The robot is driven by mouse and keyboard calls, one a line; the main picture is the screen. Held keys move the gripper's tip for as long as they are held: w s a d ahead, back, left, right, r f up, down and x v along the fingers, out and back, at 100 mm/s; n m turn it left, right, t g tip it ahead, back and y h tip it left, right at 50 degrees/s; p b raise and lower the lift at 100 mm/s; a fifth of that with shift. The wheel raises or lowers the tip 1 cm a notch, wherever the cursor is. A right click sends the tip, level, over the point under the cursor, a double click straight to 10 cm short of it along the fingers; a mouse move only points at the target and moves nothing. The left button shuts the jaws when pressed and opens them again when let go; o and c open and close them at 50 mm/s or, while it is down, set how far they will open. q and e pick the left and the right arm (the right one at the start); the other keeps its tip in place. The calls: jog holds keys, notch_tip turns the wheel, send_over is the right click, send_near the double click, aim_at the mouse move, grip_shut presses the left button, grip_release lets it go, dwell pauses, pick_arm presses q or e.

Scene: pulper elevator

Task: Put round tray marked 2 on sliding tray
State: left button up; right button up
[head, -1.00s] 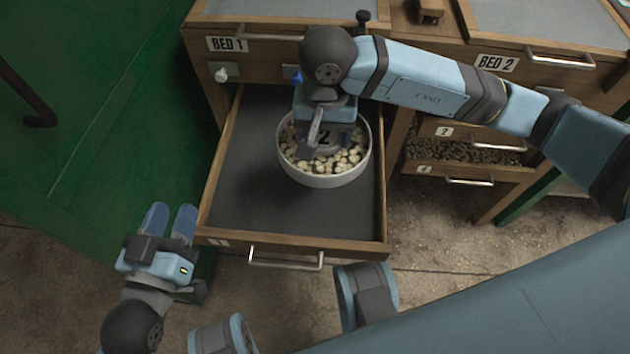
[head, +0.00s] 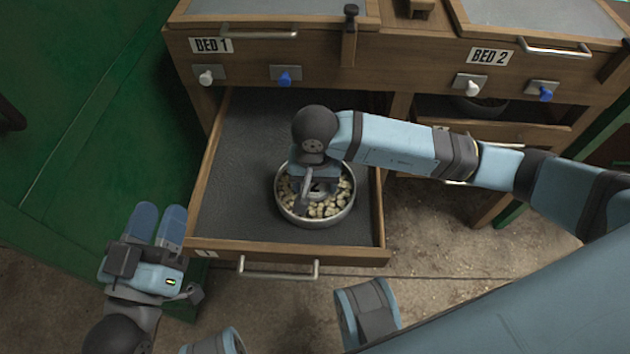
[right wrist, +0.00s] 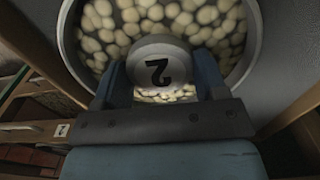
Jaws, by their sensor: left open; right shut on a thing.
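The round tray (head: 338,213) is a pale, shallow bowl of cream-coloured beans with a central handle marked 2. In the right wrist view the handle (right wrist: 160,68) sits between my gripper's fingers. My right gripper (head: 314,190) is shut on it from above. The round tray is inside the outline of the sliding tray (head: 245,130), a wooden drawer with a dark floor, pulled out under BED 1. It is towards the drawer's front right and looks level. I cannot tell for sure whether it touches the floor. My left gripper (head: 158,214) is open and empty, left of the drawer's front.
The drawer's front handle (head: 278,272) faces me. Above are the BED 1 and BED 2 bench fronts with white and blue knobs (head: 284,77). Right of the drawer is a compartment holding a dark bowl (head: 480,106). The drawer's left and back floor is clear.

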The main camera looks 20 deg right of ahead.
jog(key=o, duration=1.1)
